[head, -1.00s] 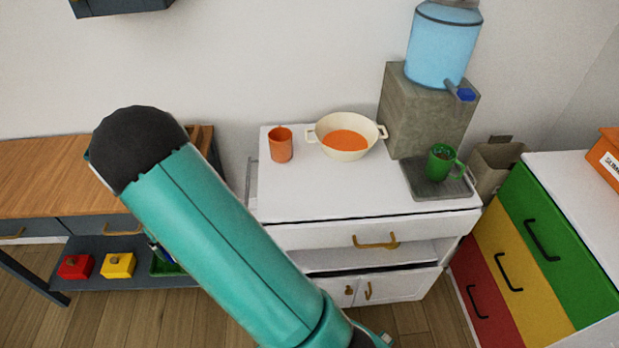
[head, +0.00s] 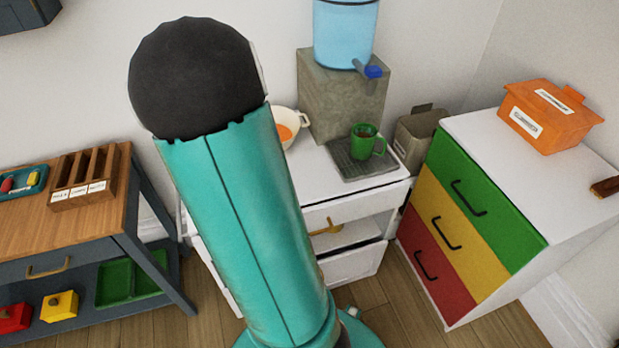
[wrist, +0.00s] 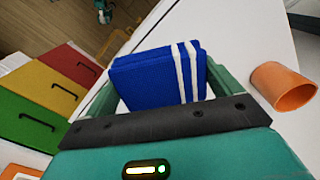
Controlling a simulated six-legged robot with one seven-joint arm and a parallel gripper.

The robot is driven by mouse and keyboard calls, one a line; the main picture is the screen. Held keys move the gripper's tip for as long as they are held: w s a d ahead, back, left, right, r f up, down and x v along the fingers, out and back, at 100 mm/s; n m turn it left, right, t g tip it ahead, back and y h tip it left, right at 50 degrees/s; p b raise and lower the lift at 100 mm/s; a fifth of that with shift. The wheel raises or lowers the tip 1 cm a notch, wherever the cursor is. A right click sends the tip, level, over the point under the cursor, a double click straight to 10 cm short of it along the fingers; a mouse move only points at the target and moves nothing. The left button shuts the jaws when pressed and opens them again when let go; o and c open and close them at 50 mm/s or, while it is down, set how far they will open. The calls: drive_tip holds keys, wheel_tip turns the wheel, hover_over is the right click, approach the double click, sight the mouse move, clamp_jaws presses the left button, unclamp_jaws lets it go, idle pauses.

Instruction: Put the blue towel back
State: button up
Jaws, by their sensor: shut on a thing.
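The blue towel (wrist: 150,80), folded and with white stripes near one end, is held between the two fingers of my gripper (wrist: 163,82) in the wrist view. My gripper is shut on it. A white surface lies behind the towel; I cannot tell the gap between them. In the head view my arm fills the middle, and neither gripper nor towel shows there.
The white cabinet (head: 325,180) carries a cream pot (head: 291,126) and a green mug (head: 366,141) beside the water dispenser (head: 343,95). An orange cup (wrist: 283,87) lies right of my gripper in the wrist view. The green, yellow and red drawer unit (head: 480,205) bears an orange box (head: 548,118).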

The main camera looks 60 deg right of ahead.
drive_tip(key=s+d+r+m, duration=0.1)
drive_tip(key=s+d+m, duration=0.25)
drive_tip(key=s, duration=0.25)
hover_over(312, 179)
drive_tip(key=shift+n, duration=0.45)
drive_tip(key=f, duration=0.8)
drive_tip(key=shift+a+f, duration=0.2)
drive_tip(key=shift+a, duration=0.15)
drive_tip(key=shift+d+f, duration=0.35)
drive_tip(key=shift+f, duration=0.05)
drive_tip(key=shift+d+f, duration=0.1)
drive_tip(key=shift+f, duration=1.5)
drive_tip(key=shift+f, duration=0.15)
drive_tip(key=o, duration=0.6)
drive_tip(key=shift+o, duration=0.4)
